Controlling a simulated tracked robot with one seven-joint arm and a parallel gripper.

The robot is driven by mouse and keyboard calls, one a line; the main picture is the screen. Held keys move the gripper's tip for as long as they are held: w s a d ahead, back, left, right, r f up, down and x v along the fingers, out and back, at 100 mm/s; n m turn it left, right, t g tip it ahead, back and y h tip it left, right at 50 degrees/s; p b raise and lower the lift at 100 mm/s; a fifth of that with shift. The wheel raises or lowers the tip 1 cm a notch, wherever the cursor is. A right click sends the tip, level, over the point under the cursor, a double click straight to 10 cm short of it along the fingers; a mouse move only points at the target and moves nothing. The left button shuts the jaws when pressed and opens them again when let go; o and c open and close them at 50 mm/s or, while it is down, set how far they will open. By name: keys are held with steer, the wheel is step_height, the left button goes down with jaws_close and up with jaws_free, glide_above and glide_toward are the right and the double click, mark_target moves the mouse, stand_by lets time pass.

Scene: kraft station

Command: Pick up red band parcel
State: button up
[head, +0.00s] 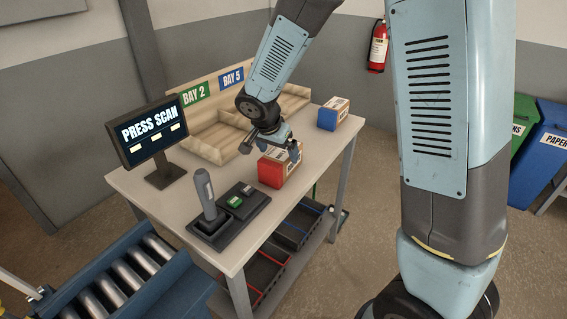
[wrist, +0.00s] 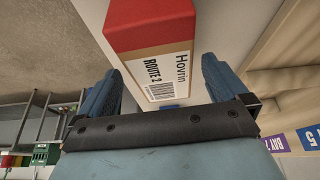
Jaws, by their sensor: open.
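The red band parcel (head: 272,171) is a small box with a red side and a white label, standing on the table near its right edge in the head view. In the wrist view the parcel (wrist: 148,30) shows its red part and a label reading "Hovrin, ROUTE 2". My gripper (head: 271,147) is just above and beside the parcel in the head view. In the wrist view its two blue fingers (wrist: 158,90) are apart, with the labelled end of the parcel between or just beyond them. I cannot tell whether they touch it.
A blue band parcel (head: 333,114) stands farther back on the table (head: 150,190). Wooden bays (head: 215,135) labelled BAY 2 and BAY 5 line the back. A "PRESS SCAN" screen (head: 153,130), a scanner (head: 206,200) in its stand and a button box (head: 242,201) are at the left and front.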

steer(key=shift+x, duration=3.2)
steer(key=shift+w+d+r, duration=0.1)
steer(key=shift+c, duration=0.5)
steer(key=c, duration=1)
steer(key=shift+c, duration=0.4)
steer(key=shift+r, duration=0.15)
